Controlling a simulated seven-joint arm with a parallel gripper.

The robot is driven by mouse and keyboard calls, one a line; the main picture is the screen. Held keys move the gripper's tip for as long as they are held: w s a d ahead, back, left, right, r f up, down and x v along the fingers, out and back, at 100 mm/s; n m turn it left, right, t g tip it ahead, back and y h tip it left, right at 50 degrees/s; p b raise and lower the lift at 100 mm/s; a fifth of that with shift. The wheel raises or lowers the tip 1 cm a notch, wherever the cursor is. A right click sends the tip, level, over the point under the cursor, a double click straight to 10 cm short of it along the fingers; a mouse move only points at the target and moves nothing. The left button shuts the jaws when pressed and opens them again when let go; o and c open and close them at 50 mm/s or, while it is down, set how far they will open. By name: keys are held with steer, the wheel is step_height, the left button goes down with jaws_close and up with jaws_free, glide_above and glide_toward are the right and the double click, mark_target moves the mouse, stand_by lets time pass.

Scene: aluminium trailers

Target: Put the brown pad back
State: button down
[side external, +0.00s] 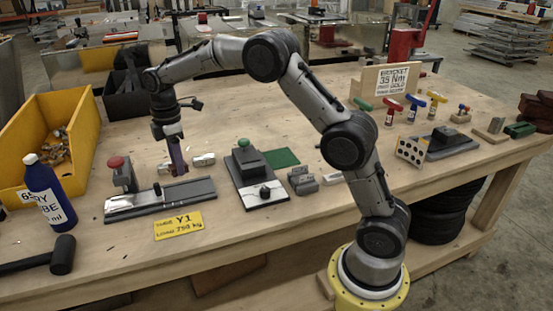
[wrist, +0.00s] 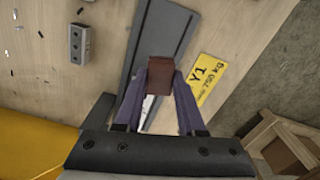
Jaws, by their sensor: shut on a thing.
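My gripper (side external: 177,166) points down above the left part of the table. In the wrist view, my gripper (wrist: 160,82) is shut on a small reddish-brown block, the brown pad (wrist: 160,75), held between the purple fingertips. In the side external view the pad is hard to make out at the fingertips. Just in front of the gripper lies a grey plate fixture (side external: 160,199) with a red-knobbed post (side external: 122,172) at its left end. In the wrist view, the grey fixture (wrist: 165,35) lies beneath and beyond the pad. A gap between pad and fixture cannot be judged.
A yellow sign (side external: 178,225) lies before the fixture. A yellow bin (side external: 80,112), blue bottle (side external: 47,178) and black mallet (side external: 62,255) are left. A green-knobbed fixture (side external: 253,178) and flat green pad (side external: 281,158) are right. Brown blocks (side external: 538,108) sit far right. Small metal blocks (side external: 203,160) lie beside the gripper.

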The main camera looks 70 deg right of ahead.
steer(key=s+d+r+m, duration=0.2)
steer(key=s+d, duration=0.7)
steer(key=s, duration=0.5)
steer(key=s+d+r+m, duration=0.1)
steer(key=s+d+r, duration=0.2)
steer(key=s+d, duration=0.85)
glide_above(281, 158)
step_height(281, 158, down, 9)
steer(key=shift+a+f, duration=0.15)
steer(key=shift+f, duration=0.05)
steer(key=shift+w+d+f, duration=0.1)
steer(key=shift+d+f, duration=0.1)
steer(key=shift+f, duration=1.6)
steer(key=shift+f, duration=0.2)
steer(key=c, duration=0.5)
jaws_free()
steer(key=shift+r, duration=0.1)
